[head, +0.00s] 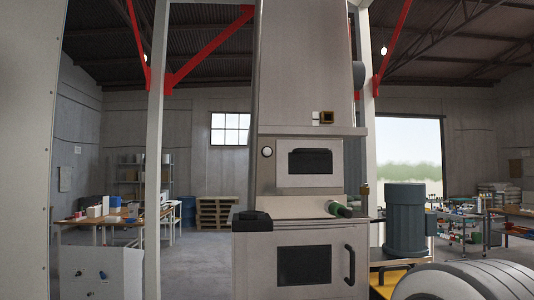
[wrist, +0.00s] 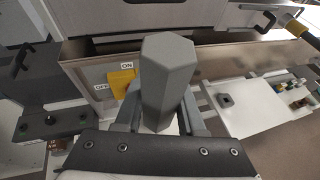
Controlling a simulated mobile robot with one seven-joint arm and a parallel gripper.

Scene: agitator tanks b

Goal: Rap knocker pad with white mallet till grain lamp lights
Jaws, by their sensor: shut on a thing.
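In the wrist view my gripper (wrist: 161,118) is shut on a grey six-sided block (wrist: 167,70), which stands up between the two fingers. It looks grey here, and I cannot tell whether it is part of the white mallet. My gripper does not show in the head view. A round pale disc (head: 267,152) on the front of the tall grey machine (head: 305,70) may be the grain lamp; I see no clear glow. I cannot pick out the knocker pad with certainty in either view.
A yellow switch (wrist: 122,82) with ON and OFF labels is just left of the held block. A grey motor-like cylinder (head: 405,220) stands at right.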

